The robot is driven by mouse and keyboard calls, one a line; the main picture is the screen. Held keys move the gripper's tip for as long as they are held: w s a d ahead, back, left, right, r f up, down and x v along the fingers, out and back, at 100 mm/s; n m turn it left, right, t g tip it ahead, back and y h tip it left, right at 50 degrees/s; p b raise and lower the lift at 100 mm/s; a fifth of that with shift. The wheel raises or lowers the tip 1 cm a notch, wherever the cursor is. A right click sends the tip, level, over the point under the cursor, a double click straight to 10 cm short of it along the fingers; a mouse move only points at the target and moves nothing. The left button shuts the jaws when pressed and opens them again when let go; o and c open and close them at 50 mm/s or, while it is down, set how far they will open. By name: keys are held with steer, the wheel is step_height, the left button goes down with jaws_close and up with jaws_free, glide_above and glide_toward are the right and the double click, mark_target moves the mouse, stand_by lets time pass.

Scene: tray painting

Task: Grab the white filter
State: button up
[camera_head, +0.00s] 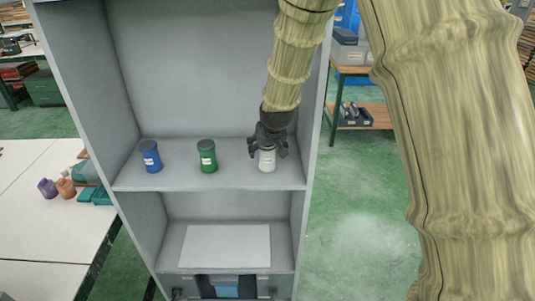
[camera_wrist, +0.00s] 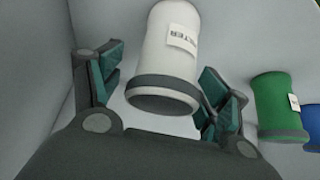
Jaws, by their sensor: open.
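The white filter (camera_head: 267,160) is a small canister standing upright at the right end of the grey cabinet's upper shelf. My gripper (camera_head: 268,148) is at it from above, and its dark fingers hide the top part of the canister. In the wrist view the white filter (camera_wrist: 165,55) shows with a dark band at one end and a label with partly readable lettering. The open fingers of my gripper (camera_wrist: 160,95) stand to either side of it, with a visible gap on each side.
A green canister (camera_head: 207,156) and a blue canister (camera_head: 150,156) stand to the left on the same shelf (camera_head: 180,180). The cabinet's right side wall (camera_head: 318,110) is close to my gripper. A white sheet (camera_head: 228,245) lies on the lower shelf.

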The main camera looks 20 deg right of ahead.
steer(key=shift+w+f, duration=0.3)
steer(key=shift+f, duration=0.15)
steer(key=shift+c, duration=0.2)
steer(key=c, duration=1.2)
steer(key=shift+o, duration=0.2)
steer(key=shift+r, duration=0.1)
